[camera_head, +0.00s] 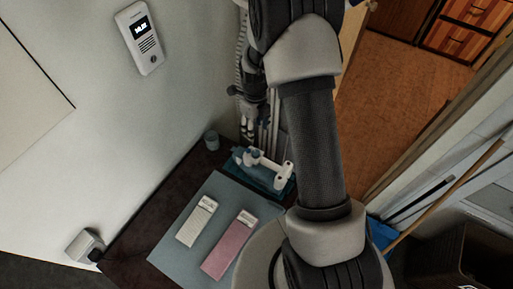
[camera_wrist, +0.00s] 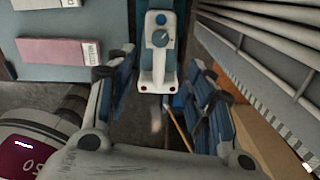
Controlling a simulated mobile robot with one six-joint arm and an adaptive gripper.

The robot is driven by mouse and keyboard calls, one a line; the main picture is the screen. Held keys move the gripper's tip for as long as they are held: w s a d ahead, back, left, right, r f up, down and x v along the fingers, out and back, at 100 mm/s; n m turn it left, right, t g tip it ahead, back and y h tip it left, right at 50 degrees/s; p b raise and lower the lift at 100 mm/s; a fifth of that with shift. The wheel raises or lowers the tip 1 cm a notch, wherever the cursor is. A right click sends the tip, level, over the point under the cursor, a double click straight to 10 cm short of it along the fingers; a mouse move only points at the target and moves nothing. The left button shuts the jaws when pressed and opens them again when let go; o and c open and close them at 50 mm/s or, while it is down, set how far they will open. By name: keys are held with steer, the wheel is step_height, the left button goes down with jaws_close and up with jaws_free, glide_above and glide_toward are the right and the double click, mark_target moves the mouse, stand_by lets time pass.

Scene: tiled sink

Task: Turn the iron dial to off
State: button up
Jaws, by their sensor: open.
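The iron (camera_head: 265,165) is white with blue parts and rests on a teal pad in the head view. In the wrist view the iron (camera_wrist: 158,70) is at upper centre, seen from above. Its round blue-grey dial (camera_wrist: 160,37) faces the camera, with a small blue spot above it. The dial's exact setting is too small to read. My gripper (camera_wrist: 163,75) is open, its blue-padded fingers spread left and right below the dial in the picture. Nothing is between the fingertips except the view of the iron's near end. Contact with the iron cannot be told.
A grey board (camera_head: 168,257) holds a white box (camera_head: 197,221) and a pink box (camera_head: 229,245), left of the iron. A small cup (camera_head: 211,140) stands by the wall. A ridged white panel (camera_wrist: 270,65) rises close on the right in the wrist view.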

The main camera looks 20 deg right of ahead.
mark_target(255, 152)
step_height(255, 152, down, 15)
steer(key=shift+r+b, duration=0.1)
steer(key=shift+b, duration=0.6)
steer(key=shift+c, duration=0.3)
steer(key=c, duration=1)
steer(key=shift+n+b, duration=0.65)
steer(key=shift+n, duration=0.35)
steer(key=shift+n+b, duration=0.45)
steer(key=shift+n, duration=0.85)
steer(key=o, duration=1.1)
steer(key=shift+c, duration=0.2)
steer(key=shift+r, duration=0.1)
